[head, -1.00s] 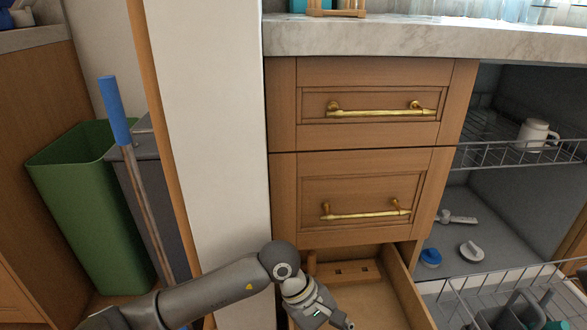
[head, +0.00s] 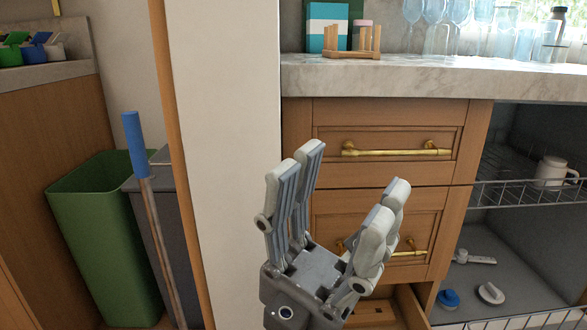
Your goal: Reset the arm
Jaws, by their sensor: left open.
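My left gripper (head: 338,212) is large in the middle of the head view, fingers pointing up and spread apart. It is open, and nothing shows between its fingers. It is in front of the wooden drawer unit and covers part of the second drawer (head: 425,215) and its brass handle. The lowest drawer (head: 408,308) is pulled out below and behind the gripper. My right gripper is not in view.
A marble counter (head: 430,78) with a wooden rack (head: 352,45) and glasses is above. An open cabinet with a wire basket (head: 520,192) and white mug (head: 550,172) is on the right. A green bin (head: 105,235) and a blue-handled pole (head: 134,145) stand left.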

